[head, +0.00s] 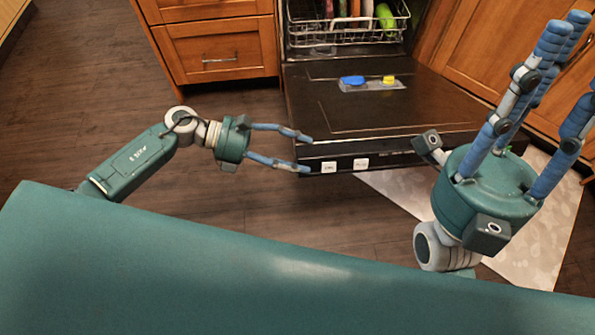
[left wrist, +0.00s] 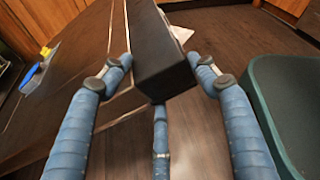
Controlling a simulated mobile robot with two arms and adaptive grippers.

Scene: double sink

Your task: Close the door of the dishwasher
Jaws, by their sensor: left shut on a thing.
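The dishwasher door (head: 375,120) is dark and hangs down fully open, with its inner face up. My left gripper (head: 308,154) is shut on the door's outer left corner, one finger above and one below its edge. In the left wrist view the black door edge (left wrist: 165,60) lies between the blue fingers. My right gripper (head: 570,65) is open and empty, right of the door with its fingers pointing up and away. The dishwasher's lower rack (head: 345,30) shows at the top with dishes in it.
Wooden drawers (head: 220,50) stand left of the dishwasher and a wooden cabinet (head: 480,45) stands to its right. A blue and yellow detergent dispenser (head: 370,84) is on the door. A pale mat (head: 540,220) lies on the floor at right. The dark floor at left is clear.

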